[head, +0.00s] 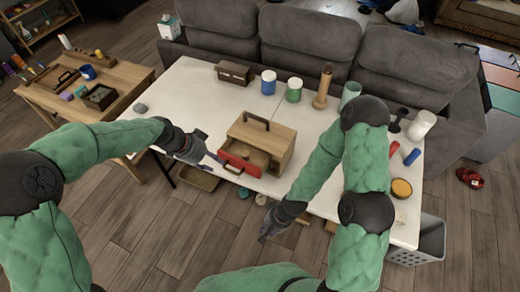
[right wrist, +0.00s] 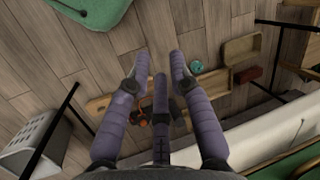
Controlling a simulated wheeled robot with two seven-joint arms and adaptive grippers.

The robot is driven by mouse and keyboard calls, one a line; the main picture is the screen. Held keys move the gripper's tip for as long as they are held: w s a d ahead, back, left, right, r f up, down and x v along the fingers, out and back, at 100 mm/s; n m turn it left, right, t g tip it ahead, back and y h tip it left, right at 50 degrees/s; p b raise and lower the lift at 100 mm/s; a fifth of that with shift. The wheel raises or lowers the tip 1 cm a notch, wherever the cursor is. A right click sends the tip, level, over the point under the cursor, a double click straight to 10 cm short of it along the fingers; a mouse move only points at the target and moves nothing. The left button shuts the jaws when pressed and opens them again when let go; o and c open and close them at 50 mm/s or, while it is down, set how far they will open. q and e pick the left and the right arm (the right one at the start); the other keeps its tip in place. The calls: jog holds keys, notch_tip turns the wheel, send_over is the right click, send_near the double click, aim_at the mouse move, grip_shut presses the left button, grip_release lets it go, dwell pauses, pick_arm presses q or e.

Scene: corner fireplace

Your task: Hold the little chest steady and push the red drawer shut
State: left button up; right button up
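The little chest (head: 273,145) is a light wooden box with a dark top handle, upright on the white table near its front edge. Its red drawer (head: 241,157) is pulled out at the front left, its open inside showing. My left gripper (head: 208,147) is beside the drawer's left side with its fingers spread; whether a finger touches the drawer I cannot tell. My right gripper (head: 270,228) is in front of the table edge, away from the chest. In the right wrist view its purple fingers (right wrist: 161,66) are apart with nothing between them.
The white table (head: 203,96) also holds a dark box (head: 234,73), a blue jar (head: 268,82), a green jar (head: 294,90) and a wooden cylinder (head: 323,87) behind the chest. A grey basket (head: 428,243) stands at the right. The table left of the chest is mostly clear.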

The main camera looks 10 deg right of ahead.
jog(key=w+d+r+m+h, duration=0.1)
jog(key=w+r+m+h, duration=0.1)
jog(key=w+r, duration=0.9)
jog(key=w+d+r+m+h, duration=0.25)
jog(key=w+r, duration=0.55)
jog(key=r, duration=0.5)
notch_tip(320, 180, down, 10)
jog(key=shift+a, duration=0.3)
grip_shut()
